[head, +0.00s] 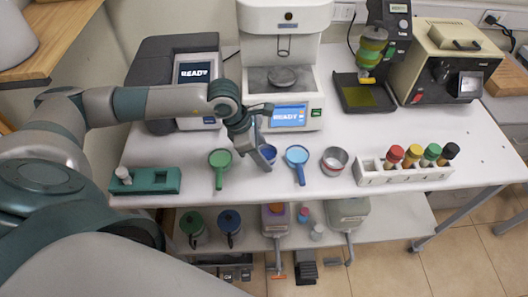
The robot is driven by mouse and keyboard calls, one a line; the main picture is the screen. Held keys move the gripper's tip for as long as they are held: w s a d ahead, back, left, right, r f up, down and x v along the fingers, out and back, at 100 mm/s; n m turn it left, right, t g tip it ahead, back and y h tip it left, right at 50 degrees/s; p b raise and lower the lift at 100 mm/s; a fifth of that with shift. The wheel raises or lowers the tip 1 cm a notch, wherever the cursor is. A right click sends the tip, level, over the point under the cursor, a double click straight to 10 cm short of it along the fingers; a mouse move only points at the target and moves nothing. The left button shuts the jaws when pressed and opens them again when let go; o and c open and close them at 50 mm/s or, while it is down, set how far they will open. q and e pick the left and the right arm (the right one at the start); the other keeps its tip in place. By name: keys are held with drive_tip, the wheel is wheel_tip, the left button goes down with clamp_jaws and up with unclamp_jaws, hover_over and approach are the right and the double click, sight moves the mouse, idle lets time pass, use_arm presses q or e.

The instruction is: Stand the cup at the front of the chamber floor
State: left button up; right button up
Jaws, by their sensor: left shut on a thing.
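My left gripper (259,157) reaches over the middle of the white table and is shut on a small dark blue cup (269,152). The cup is partly hidden by the gripper's fingers. I cannot tell whether its base touches the table. Behind it stands a white machine with an open chamber; its grey chamber floor (257,85) carries a round metal dish (283,76). My right gripper is not in view.
A green handled vessel (220,160), a light blue one (296,156) and a metal cup (334,160) stand near the table's front edge. A white rack (400,175) of capped bottles is right. A green block (150,181) is left. A lower shelf holds several containers.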

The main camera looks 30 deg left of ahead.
use_arm(q)
drive_tip(key=shift+f, duration=0.25)
drive_tip(key=shift+f, duration=0.15)
drive_tip(key=shift+f+b, duration=0.1)
drive_tip(key=shift+b, duration=0.2)
drive_tip(key=o, duration=1.2)
drive_tip(key=shift+c, duration=0.2)
drive_tip(key=shift+r, duration=0.2)
drive_tip(key=shift+r, duration=0.1)
